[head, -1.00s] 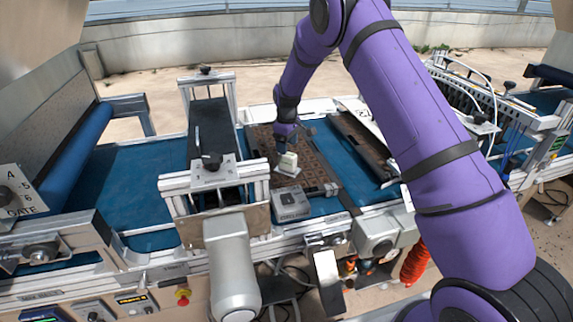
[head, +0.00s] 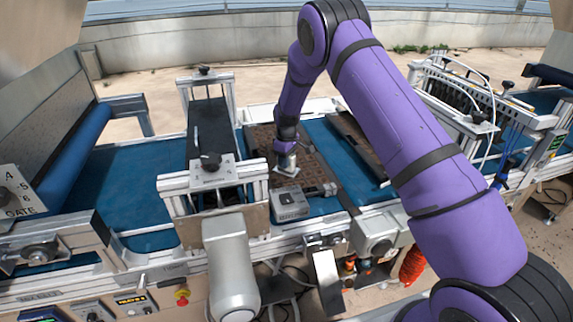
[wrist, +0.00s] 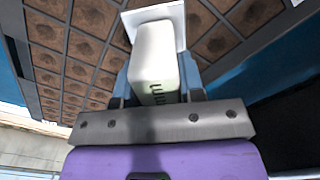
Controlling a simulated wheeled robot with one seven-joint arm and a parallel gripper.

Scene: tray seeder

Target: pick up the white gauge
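The white gauge is a pale upright block with dark marks on one face, on a square white base plate. In the wrist view the gauge (wrist: 155,58) stands between my two fingers, one on each side. In the head view only its base plate (head: 286,171) shows clearly on the brown cell tray; my gripper hides the block. My gripper (head: 286,154) points down over the gauge, with its fingers (wrist: 158,88) apart around the block. I see no clear grip, though the gaps beside the block are narrow.
The brown cell tray (head: 318,173) lies on the blue belt (head: 140,187). A grey box with a round mark (head: 291,203) sits just in front of the gauge. A framed dark conveyor unit (head: 210,130) stands left of it. A second dark tray (head: 356,143) lies to the right.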

